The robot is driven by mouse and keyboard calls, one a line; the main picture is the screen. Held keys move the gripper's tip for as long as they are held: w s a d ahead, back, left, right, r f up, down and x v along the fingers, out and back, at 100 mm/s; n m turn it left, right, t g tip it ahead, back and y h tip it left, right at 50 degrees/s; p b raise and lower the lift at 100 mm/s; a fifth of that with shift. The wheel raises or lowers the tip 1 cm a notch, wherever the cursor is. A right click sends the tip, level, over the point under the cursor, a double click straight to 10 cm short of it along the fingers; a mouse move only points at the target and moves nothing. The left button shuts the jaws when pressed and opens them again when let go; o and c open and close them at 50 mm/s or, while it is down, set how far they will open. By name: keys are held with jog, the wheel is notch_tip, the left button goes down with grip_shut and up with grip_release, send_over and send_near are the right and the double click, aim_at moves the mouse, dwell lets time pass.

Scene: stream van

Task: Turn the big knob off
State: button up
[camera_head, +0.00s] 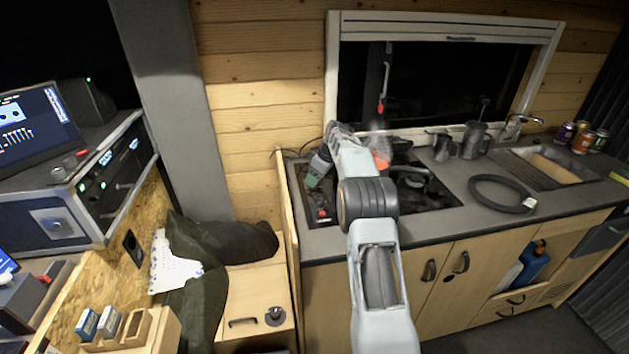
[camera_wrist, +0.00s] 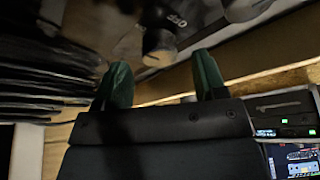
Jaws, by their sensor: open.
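My gripper (camera_head: 316,172) is over the left end of the counter beside the hob, with its green fingers pointing down. In the wrist view, my gripper (camera_wrist: 160,72) has its two green fingers spread apart with nothing between them. A rounded grey-brown piece, apparently the big knob (camera_wrist: 158,46), shows just beyond the fingertips, beside lettering that seems to read "OFF". The fingers look apart from it. In the head view I cannot make out the big knob clearly; a small red part (camera_head: 322,213) shows on the hob's front left.
The black hob (camera_head: 420,190) is partly hidden by my arm. A wooden panel (camera_head: 289,215) borders the counter's left end. Metal jugs (camera_head: 472,140), a black hose ring (camera_head: 500,194) and a sink (camera_head: 555,167) are to the right. A red-tipped utensil (camera_head: 381,105) hangs at the window.

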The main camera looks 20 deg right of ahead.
jog(key=shift+x, duration=1.2)
jog(key=shift+c, duration=0.5)
jog(key=c, duration=0.8)
